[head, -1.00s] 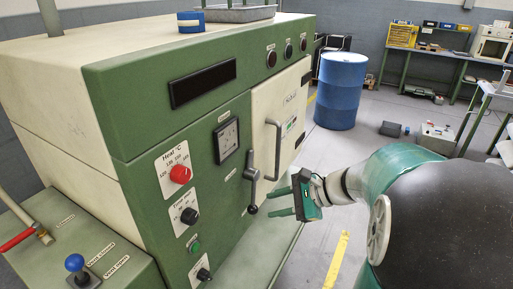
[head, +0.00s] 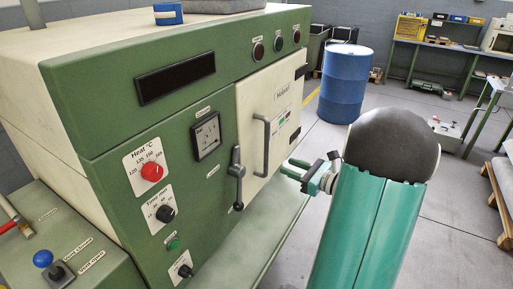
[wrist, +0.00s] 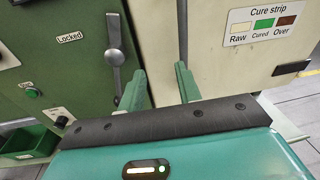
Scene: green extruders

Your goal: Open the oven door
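The oven is a green cabinet (head: 120,95) with a cream door (head: 285,95), which is closed. A grey vertical bar handle (head: 262,146) stands on the door's left side. Left of the door is a grey latch lever (head: 238,172) with a dark knob at its lower end. The lever (wrist: 116,55) also shows in the wrist view, beside a "Locked" label (wrist: 69,37). My gripper (head: 287,168) is right of the handle and low in front of the door. In the wrist view its two green fingers (wrist: 160,88) are apart, with nothing between them.
A blue drum (head: 344,84) stands on the floor behind my arm. A workbench (head: 440,45) is along the back wall. A side unit (head: 75,250) with a blue-knobbed lever is at the front left. A pallet (head: 495,195) lies at the right.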

